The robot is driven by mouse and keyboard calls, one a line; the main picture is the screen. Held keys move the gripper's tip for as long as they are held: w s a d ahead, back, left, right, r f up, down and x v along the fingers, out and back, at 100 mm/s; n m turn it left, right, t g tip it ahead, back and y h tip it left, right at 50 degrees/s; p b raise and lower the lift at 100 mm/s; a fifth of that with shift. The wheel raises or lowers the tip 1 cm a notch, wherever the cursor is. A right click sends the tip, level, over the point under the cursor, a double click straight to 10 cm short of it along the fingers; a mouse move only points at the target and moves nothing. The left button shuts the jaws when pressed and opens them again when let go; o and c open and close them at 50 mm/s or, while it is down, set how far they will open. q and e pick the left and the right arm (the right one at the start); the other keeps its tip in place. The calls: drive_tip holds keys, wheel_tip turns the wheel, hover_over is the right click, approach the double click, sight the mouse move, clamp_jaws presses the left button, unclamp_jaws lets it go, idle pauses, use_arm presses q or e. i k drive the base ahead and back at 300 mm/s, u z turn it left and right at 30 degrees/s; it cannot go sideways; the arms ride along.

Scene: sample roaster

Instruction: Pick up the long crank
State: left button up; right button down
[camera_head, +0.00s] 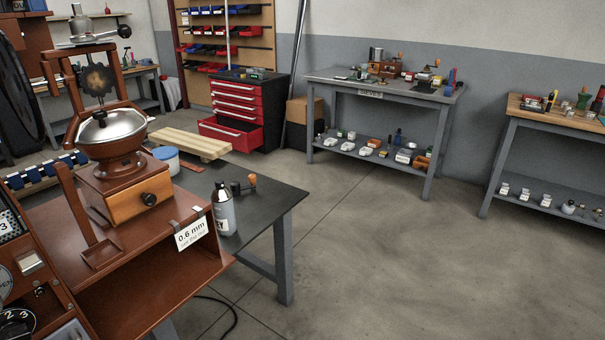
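Neither gripper shows in the head view. A brown hand grinder (120,135) stands at the left, with a metal bowl and a wooden drawer. A crank (97,38) with a dark round knob sits across its top. A small dark piece with an orange wooden knob (252,181) stands on the dark table behind a grey bottle (223,210). Small orange knobs also show on the far grey bench (330,77). I cannot tell which of these, if any, is the long crank.
A red tool cabinet (240,110) with an open bottom drawer stands at the back. A wooden-topped bench (520,108) is at the right. A 0.6 mm label (191,234) hangs from the brown stand. The concrete floor (400,260) at centre and right is clear.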

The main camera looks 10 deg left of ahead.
sight(236, 189)
drive_tip(key=z, duration=0.55)
drive_tip(key=i, duration=2.1)
drive_tip(key=u, duration=1.15)
drive_tip(key=i, duration=1.15)
drive_tip(key=u, duration=1.05)
